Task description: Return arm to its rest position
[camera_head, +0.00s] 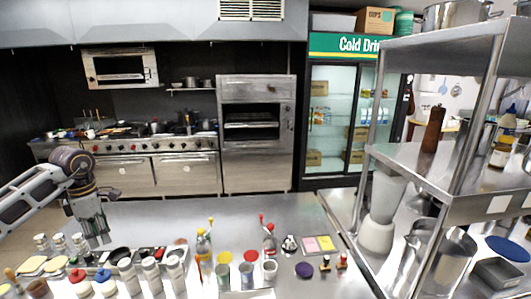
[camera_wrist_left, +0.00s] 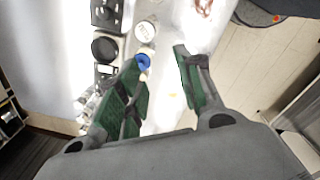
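My left gripper (camera_head: 95,232) hangs from the left arm at the left of the head view, fingers pointing down, over the left part of the steel counter (camera_head: 160,215). In the left wrist view its two green-padded fingers (camera_wrist_left: 160,65) stand apart with nothing held between them. A small round item with a blue top (camera_wrist_left: 143,62) shows beside the left fingertip, below it on the counter; I see no clear contact. My right arm and gripper are not in view.
White-bodied shakers (camera_head: 60,243) stand close below the left gripper. Sauce bottles (camera_head: 203,245), several coloured-top cups (camera_head: 246,272) and stamps (camera_head: 325,264) stand along the counter front. A steel shelf rack (camera_head: 455,205) stands at the right. The counter's back middle is bare.

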